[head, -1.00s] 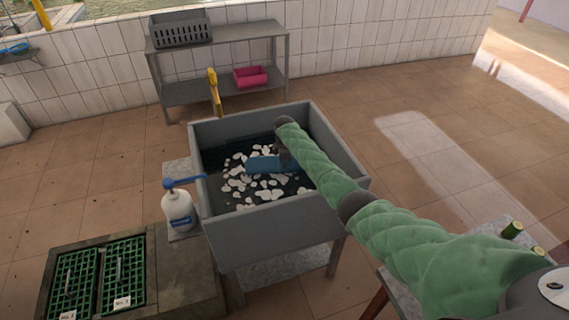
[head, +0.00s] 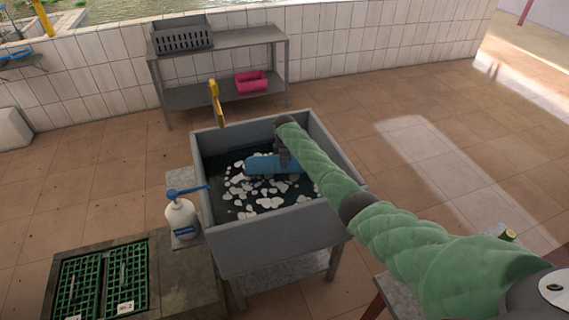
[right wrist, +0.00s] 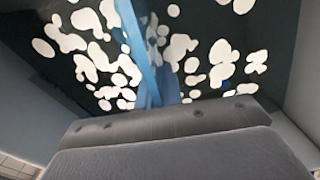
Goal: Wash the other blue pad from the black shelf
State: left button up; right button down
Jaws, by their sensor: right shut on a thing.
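The blue pad (head: 268,164) is in the grey sink (head: 275,238), over dark water with white foam patches. In the right wrist view the blue pad (right wrist: 150,75) shows as a narrow upright strip beyond the gripper body. My right gripper (head: 283,157) is shut on the blue pad, inside the sink basin. Its fingertips are mostly hidden by the wrist and the pad. Whether the pad's lower edge touches the water is hard to tell. My left gripper is in neither view. No black shelf can be made out for certain.
A yellow tap (head: 215,100) stands at the sink's back edge. A white pump bottle (head: 181,217) is left of the sink. Behind is a grey rack (head: 225,92) with a grey crate (head: 181,32) and a pink basket (head: 251,82). Green grates (head: 100,278) lie front left.

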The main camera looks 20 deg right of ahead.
jog(key=shift+r+p, duration=0.3)
jog(key=shift+r, duration=0.45)
jog(key=shift+r+p, duration=0.8)
jog(key=shift+r, duration=0.95)
notch_tip(320, 180, up, 24)
dwell(0.6)
